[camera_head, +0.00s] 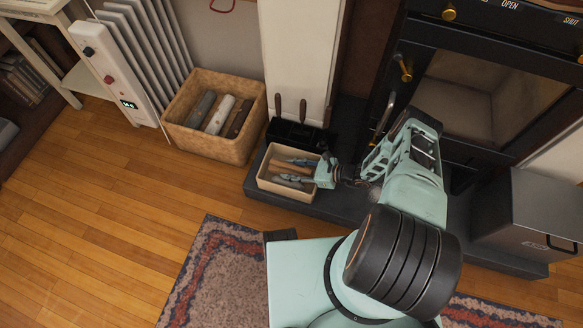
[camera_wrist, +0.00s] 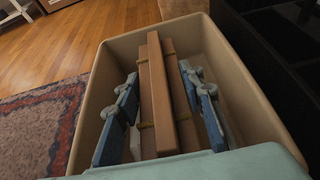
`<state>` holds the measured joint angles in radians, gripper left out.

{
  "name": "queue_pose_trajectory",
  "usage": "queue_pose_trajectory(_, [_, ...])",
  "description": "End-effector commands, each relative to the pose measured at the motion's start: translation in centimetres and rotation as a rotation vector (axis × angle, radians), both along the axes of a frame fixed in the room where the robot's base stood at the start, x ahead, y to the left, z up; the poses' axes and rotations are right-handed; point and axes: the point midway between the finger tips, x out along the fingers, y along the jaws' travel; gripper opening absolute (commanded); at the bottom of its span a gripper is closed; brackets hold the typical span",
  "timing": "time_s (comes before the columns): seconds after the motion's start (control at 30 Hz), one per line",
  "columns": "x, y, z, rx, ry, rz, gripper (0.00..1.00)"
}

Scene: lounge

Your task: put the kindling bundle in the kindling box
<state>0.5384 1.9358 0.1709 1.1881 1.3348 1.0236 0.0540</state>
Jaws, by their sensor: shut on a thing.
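The kindling bundle (camera_wrist: 157,95) is a few brown sticks held by tan bands. It also shows in the head view (camera_head: 287,168). It lies lengthwise within the walls of the small cream kindling box (camera_head: 283,193), whose rim also shows in the wrist view (camera_wrist: 88,105). My gripper (camera_head: 296,171) reaches into the box from the right in the head view. Its blue fingers (camera_wrist: 163,105) are shut on the bundle, one on each side. I cannot tell whether the bundle rests on the box floor.
The box stands on a dark hearth (camera_head: 352,205). A black tool holder (camera_head: 292,135) is just behind it. A log box (camera_head: 213,148) stands to the left, and a stove (camera_head: 470,95) and grey bin (camera_head: 532,210) to the right. Wooden floor (camera_head: 90,220) is clear at left.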

Motion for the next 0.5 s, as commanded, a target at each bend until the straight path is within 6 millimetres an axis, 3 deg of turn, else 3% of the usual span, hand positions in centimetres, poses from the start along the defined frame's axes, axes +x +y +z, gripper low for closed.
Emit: queue_pose_trajectory(0.5, [0.05,0.03,-0.77,0.001,-0.001,0.0,0.08])
